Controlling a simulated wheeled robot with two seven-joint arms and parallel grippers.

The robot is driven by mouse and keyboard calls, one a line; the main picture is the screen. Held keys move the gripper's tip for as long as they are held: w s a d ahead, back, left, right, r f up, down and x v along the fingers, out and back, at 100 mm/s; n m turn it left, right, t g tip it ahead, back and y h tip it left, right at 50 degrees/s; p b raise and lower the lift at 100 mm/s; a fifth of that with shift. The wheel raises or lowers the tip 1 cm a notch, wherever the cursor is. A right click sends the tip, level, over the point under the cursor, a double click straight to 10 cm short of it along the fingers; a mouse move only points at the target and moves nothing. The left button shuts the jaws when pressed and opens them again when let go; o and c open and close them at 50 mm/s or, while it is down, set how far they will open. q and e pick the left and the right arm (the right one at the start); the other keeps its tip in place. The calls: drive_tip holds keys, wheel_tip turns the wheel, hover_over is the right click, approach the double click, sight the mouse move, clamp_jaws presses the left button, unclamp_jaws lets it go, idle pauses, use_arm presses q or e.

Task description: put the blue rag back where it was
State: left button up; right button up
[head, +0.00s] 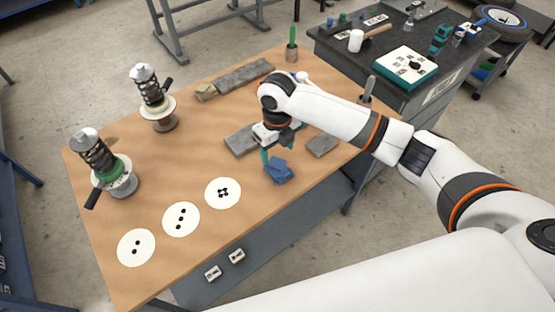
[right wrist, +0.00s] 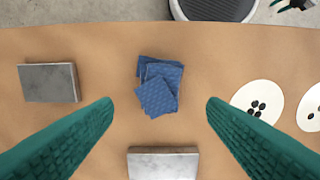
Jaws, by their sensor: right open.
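The blue rag (head: 279,172) lies folded and slightly rumpled on the brown tabletop (head: 185,150), near its front edge. In the right wrist view the rag (right wrist: 160,87) shows whole, with its folded layers askew. My right gripper (head: 272,160) points down just behind the rag in the head view. In the right wrist view its two green fingers (right wrist: 161,103) are spread wide with nothing between the tips, and the rag lies below, apart from both. My left gripper is in neither view.
Flat grey blocks (head: 322,145) (right wrist: 163,162) lie near the rag. White discs with black dots (head: 222,188) line the front left. Two spring struts (head: 152,92) (head: 95,152) stand at the left. A green-handled tool (head: 292,45) stands at the back. A dark bench (head: 385,85) adjoins at right.

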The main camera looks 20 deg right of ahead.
wheel_tip(320, 180, up, 5)
drive_tip(key=shift+f, duration=0.1)
idle(0.6)
